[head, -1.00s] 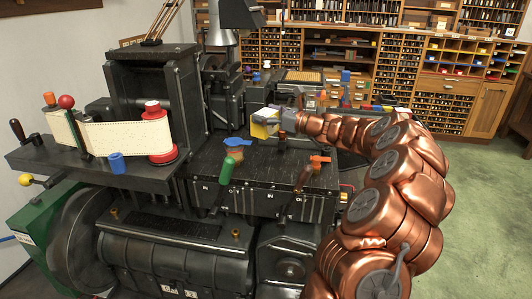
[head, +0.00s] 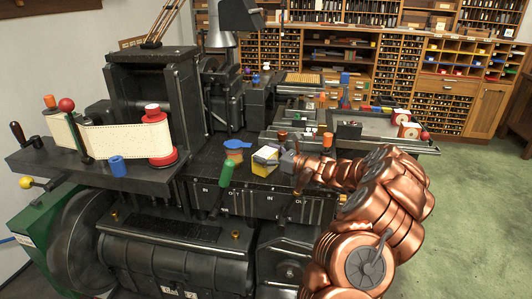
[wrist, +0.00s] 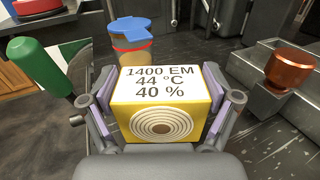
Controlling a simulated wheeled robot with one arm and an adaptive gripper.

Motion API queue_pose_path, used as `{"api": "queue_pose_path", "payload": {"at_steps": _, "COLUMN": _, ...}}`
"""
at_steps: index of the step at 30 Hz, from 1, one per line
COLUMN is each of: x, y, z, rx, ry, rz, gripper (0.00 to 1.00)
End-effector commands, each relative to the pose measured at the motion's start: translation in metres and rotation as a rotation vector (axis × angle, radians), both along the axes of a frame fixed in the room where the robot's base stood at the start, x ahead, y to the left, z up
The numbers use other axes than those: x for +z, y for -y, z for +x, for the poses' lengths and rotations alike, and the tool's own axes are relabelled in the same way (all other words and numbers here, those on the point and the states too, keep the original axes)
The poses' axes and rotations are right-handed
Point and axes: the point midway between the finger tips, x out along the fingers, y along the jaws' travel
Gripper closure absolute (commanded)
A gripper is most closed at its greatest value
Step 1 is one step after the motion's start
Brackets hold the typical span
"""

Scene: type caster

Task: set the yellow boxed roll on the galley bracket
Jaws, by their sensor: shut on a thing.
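The yellow boxed roll (head: 264,161) is a yellow box with a white label on top, reading "1400 EM 44 °C 40 %" in the wrist view (wrist: 160,88), and a rolled spiral on its near face. My gripper (head: 276,159) is shut on it, with one finger on each side (wrist: 165,106). In the head view the box is over the black machine top, beside the blue-topped amber jar (head: 237,150); I cannot tell whether it touches the top. A galley-like tray (head: 372,127) lies farther back at the right. I cannot make out for certain which part is the galley bracket.
A green handle (head: 226,173) stands left of the box, and a copper knob (wrist: 291,68) is at its right in the wrist view. White and red rolls (head: 404,122) stand at the right end of the galley. A paper ribbon spool (head: 155,135) is at the left.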

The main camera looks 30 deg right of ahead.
Motion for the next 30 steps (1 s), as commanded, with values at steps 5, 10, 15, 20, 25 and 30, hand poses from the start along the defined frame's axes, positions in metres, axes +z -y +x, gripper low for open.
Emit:
{"api": "queue_pose_path", "payload": {"at_steps": 5, "x": 0.001, "y": 0.0, "z": 0.0, "rx": 0.0, "ry": 0.004, "rz": 0.0, "gripper": 0.55}}
{"api": "queue_pose_path", "payload": {"at_steps": 10, "x": -0.002, "y": 0.0, "z": 0.0, "rx": 0.0, "ry": 0.004, "rz": 0.0, "gripper": 0.55}}
{"api": "queue_pose_path", "payload": {"at_steps": 15, "x": -0.001, "y": 0.0, "z": 0.0, "rx": 0.0, "ry": 0.004, "rz": 0.0, "gripper": 0.0}}
{"api": "queue_pose_path", "payload": {"at_steps": 20, "x": -0.001, "y": 0.0, "z": 0.0, "rx": 0.0, "ry": 0.004, "rz": 0.0, "gripper": 0.0}}
{"api": "queue_pose_path", "payload": {"at_steps": 25, "x": 0.001, "y": 0.0, "z": 0.0, "rx": 0.0, "ry": 0.004, "rz": 0.0, "gripper": 0.0}}
{"api": "queue_pose_path", "payload": {"at_steps": 30, "x": 0.0, "y": 0.009, "z": -0.015, "rx": -0.003, "ry": 0.004, "rz": 0.001, "gripper": 0.0}}
